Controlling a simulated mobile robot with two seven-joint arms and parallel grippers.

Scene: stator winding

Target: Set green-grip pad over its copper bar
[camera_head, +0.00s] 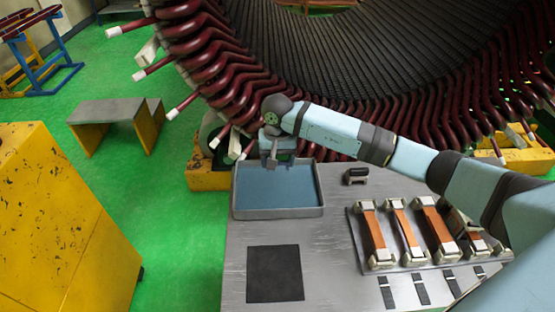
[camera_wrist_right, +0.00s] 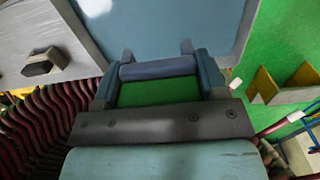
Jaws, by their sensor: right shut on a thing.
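My right gripper (camera_head: 276,152) hangs over the back edge of the blue-floored tray (camera_head: 291,212). In the right wrist view the gripper (camera_wrist_right: 157,60) has a grey-blue bar between its fingers with a green area behind it. I take this held thing to be the green-grip pad (camera_wrist_right: 158,69), but its outline is unclear and the green may be floor. Several copper bars (camera_head: 374,236) with pale end blocks lie side by side in a rack at the right of the table. Which bar belongs to the pad cannot be told. My left gripper is out of view.
A black-topped block (camera_head: 355,176) stands behind the rack. A dark square mat (camera_head: 275,273) and several small dark strips (camera_head: 421,291) lie towards the front. My right arm crosses above the rack, hiding part of it. The stator (camera_head: 330,60) rises behind the table.

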